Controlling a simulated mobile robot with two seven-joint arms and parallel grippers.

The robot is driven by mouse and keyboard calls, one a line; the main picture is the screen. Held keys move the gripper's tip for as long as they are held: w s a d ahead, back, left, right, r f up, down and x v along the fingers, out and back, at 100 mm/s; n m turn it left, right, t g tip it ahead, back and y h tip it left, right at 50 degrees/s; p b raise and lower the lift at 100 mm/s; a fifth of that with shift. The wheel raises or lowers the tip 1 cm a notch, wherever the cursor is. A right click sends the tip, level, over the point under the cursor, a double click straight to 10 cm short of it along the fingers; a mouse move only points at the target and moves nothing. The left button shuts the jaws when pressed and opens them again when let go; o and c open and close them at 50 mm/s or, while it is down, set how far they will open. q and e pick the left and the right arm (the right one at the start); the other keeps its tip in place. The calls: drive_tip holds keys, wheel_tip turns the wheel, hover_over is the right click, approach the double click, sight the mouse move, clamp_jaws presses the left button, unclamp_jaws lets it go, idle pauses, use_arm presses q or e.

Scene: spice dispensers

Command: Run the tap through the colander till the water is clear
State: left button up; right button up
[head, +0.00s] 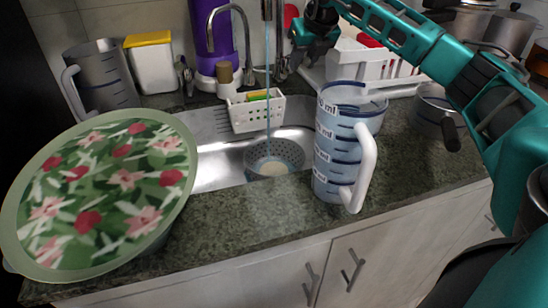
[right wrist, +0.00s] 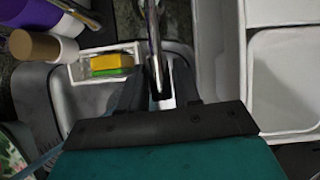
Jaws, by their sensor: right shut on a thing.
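A grey perforated colander (head: 258,156) sits in the steel sink (head: 218,170), with something pale at its bottom. A thin blue stream of water (head: 268,95) falls into it from a spout at the top of the head view. The water's clarity cannot be told. My right gripper (head: 290,62) is behind the sink at a chrome tap part (head: 280,35). In the right wrist view, its dark fingers (right wrist: 158,95) are shut around a slim chrome part (right wrist: 155,45). My left gripper is not in view.
A white caddy (head: 243,120) with a yellow-green sponge hangs at the sink's back. A measuring jug (head: 328,150) stands right of the sink; a large flower-patterned round thing (head: 110,190) is at left. A white dish rack (head: 355,62) and a pan (head: 440,105) stand at right.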

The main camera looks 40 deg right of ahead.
drive_tip(key=shift+s+f, duration=0.15)
drive_tip(key=shift+f, duration=0.3)
drive_tip(key=o, duration=0.9)
drive_tip(key=shift+r, duration=0.2)
drive_tip(key=shift+s+r+p, duration=0.1)
drive_tip(key=shift+r+p, duration=0.25)
drive_tip(key=shift+p, duration=0.1)
drive_tip(key=p+v, duration=0.2)
drive_tip(key=v, duration=0.3)
drive_tip(key=shift+p, duration=0.35)
drive_tip(key=shift+s+a+r, duration=0.15)
drive_tip(key=shift+s+r, duration=0.2)
drive_tip(key=shift+r, duration=0.1)
